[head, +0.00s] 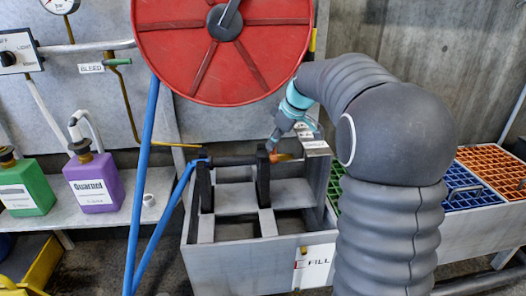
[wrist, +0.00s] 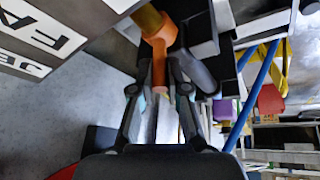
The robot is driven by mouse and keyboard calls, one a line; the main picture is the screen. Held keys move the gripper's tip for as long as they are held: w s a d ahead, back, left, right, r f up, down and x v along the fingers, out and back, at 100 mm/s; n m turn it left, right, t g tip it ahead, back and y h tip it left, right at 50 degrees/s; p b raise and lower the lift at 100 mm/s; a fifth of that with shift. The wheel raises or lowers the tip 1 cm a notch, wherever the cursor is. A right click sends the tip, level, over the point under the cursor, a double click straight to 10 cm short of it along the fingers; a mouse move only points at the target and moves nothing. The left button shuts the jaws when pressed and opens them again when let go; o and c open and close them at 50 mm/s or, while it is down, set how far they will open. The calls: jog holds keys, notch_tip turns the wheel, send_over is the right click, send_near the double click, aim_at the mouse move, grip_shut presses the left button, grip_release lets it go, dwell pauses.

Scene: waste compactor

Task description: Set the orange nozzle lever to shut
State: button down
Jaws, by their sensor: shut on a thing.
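The orange nozzle lever (wrist: 160,38) shows in the wrist view, with its stem running down between my fingers. In the head view only a small orange part (head: 284,157) shows beside the black nozzle tube (head: 232,160), which rests across two black upright brackets. My gripper (wrist: 160,88) is shut on the lever's stem; in the head view my gripper (head: 273,142) reaches down to it from the upper right. My fingers hide part of the lever. I cannot tell the lever's setting.
A large red reel (head: 180,45) hangs close above, left of my gripper. A grey bin (head: 240,255) with a FILL label stands below. Green and purple (head: 95,190) jugs are on the left shelf; orange and blue crates are at right.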

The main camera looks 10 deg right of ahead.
jog(key=shift+f+b, duration=0.3)
jog(key=shift+b, duration=0.1)
jog(key=t+b, duration=0.1)
jog(key=b, duration=0.1)
jog(key=s+t+b, duration=0.1)
jog(key=b, duration=0.2)
jog(key=shift+d+f+b, duration=0.1)
jog(key=shift+f+b, duration=0.1)
jog(key=shift+b, duration=0.1)
jog(key=shift+s+r+b, duration=0.2)
jog(key=shift+s+b, duration=0.05)
jog(key=shift+b, duration=0.65)
jog(key=shift+t, duration=0.3)
jog(key=shift+r, duration=0.1)
jog(key=c, duration=1.2)
grip_release()
jog(key=shift+o, duration=0.2)
jog(key=v, duration=1.2)
